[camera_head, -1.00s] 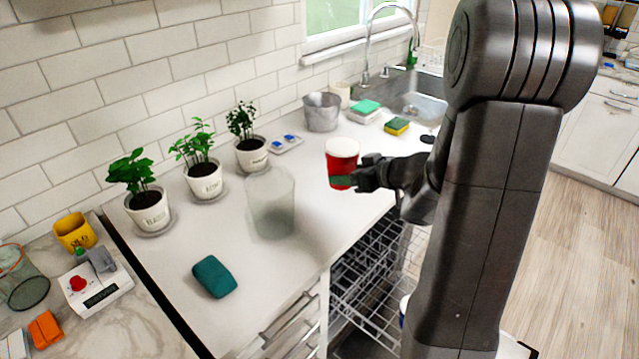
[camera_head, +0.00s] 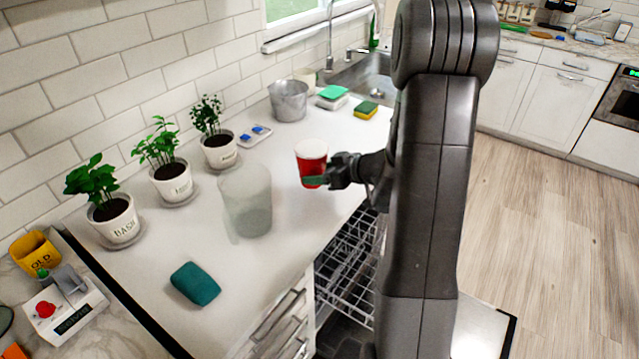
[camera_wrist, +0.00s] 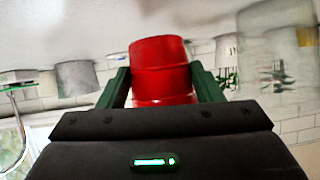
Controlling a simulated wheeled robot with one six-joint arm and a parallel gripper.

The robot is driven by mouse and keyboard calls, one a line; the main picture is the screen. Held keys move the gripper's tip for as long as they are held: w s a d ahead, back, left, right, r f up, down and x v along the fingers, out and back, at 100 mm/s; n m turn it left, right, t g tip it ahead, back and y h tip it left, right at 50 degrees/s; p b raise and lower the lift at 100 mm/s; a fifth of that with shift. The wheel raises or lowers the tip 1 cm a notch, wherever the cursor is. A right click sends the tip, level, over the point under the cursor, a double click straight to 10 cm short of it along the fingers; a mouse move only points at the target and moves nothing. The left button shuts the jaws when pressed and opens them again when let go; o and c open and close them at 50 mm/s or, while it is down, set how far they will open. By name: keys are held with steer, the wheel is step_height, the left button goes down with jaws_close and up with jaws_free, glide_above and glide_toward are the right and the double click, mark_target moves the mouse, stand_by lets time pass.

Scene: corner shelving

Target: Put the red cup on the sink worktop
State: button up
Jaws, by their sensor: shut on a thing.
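The red cup (camera_head: 311,165) has a white rim and is upright in the head view. My gripper (camera_head: 318,181) is shut on it from the right side. In the wrist view the red cup (camera_wrist: 161,70) sits between the two green fingers of my gripper (camera_wrist: 160,88). The cup is over the white sink worktop (camera_head: 270,270); I cannot tell whether its base touches the surface. The sink (camera_head: 370,75) is at the back right, partly hidden by my arm.
A translucent container (camera_head: 247,205) stands left of the cup. Potted plants (camera_head: 172,180) line the wall. A metal bucket (camera_head: 289,101) and sponges (camera_head: 366,110) are behind. A teal sponge (camera_head: 195,284) lies in front. The dishwasher rack (camera_head: 345,265) is open below.

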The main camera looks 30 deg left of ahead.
steer(key=shift+f, duration=1.65)
steer(key=shift+f, duration=0.1)
steer(key=o, duration=1)
steer(key=shift+d+r, duration=0.1)
steer(key=shift+r, duration=0.1)
steer(key=v, duration=1.1)
steer(key=shift+d+r, duration=0.15)
steer(key=shift+d, duration=0.2)
steer(key=shift+o, duration=0.3)
